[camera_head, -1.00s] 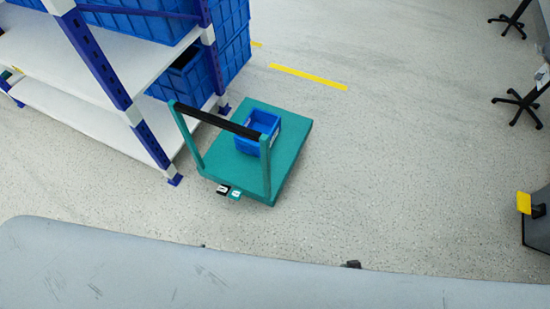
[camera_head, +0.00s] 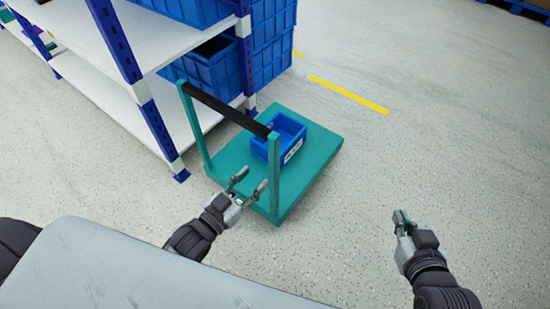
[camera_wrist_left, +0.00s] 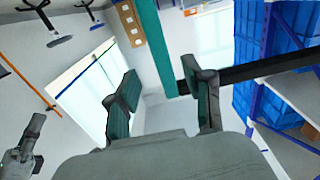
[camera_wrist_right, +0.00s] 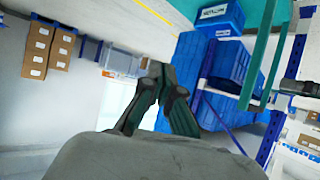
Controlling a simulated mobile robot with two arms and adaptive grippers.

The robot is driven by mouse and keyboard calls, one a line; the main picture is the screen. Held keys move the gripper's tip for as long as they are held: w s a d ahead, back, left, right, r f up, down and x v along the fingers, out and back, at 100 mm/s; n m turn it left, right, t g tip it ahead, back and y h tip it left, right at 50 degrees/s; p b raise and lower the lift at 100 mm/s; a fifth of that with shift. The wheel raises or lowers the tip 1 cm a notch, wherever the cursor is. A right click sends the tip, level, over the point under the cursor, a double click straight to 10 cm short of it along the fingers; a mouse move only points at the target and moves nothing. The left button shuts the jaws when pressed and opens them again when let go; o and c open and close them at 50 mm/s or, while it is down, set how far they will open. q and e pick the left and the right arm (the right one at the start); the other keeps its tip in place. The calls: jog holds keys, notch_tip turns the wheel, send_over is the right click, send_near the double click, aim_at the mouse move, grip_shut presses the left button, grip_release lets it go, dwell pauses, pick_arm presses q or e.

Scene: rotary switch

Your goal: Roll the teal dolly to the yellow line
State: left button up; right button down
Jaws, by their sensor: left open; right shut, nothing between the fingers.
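The teal dolly (camera_head: 313,165) stands on the floor beside the shelf, with an upright frame and a black handle bar (camera_head: 225,109) on its near side. A blue bin (camera_head: 287,137) sits on its deck. The yellow line (camera_head: 347,95) lies on the floor beyond the dolly. My left gripper (camera_head: 252,182) is open in front of the dolly's near side, below the handle bar, holding nothing. In the left wrist view a teal post (camera_wrist_left: 157,45) and the black bar (camera_wrist_left: 270,71) show beyond its fingers. My right gripper (camera_head: 401,220) is shut and empty, right of the dolly.
A shelf (camera_head: 100,60) with white boards and blue posts stands close along the dolly's left side. Blue crates (camera_head: 272,45) are stacked at its end. The floor right of the dolly and around the yellow line is clear.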

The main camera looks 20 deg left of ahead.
aim_at(271, 161)
pick_arm(q)
jog(key=b+x, duration=0.1)
jog(key=x, duration=0.7)
jog(key=shift+w+d+f+b, duration=0.15)
jog(key=shift+w+b, duration=0.25)
jog(key=shift+w+d, duration=0.1)
jog(key=shift+w, duration=0.2)
pick_arm(e)
jog(key=w+a+r+t+y, duration=0.1)
jog(key=w+a+r+t, duration=0.1)
jog(key=r+t, duration=0.3)
notch_tip(271, 161, up, 4)
jog(key=shift+w+f+t+y, duration=0.2)
jog(key=shift+w+t+y, duration=0.15)
jog(key=shift+w, duration=0.35)
pick_arm(q)
jog(key=shift+c, duration=0.3)
pick_arm(e)
jog(key=shift+a, duration=0.1)
pick_arm(q)
grip_shut()
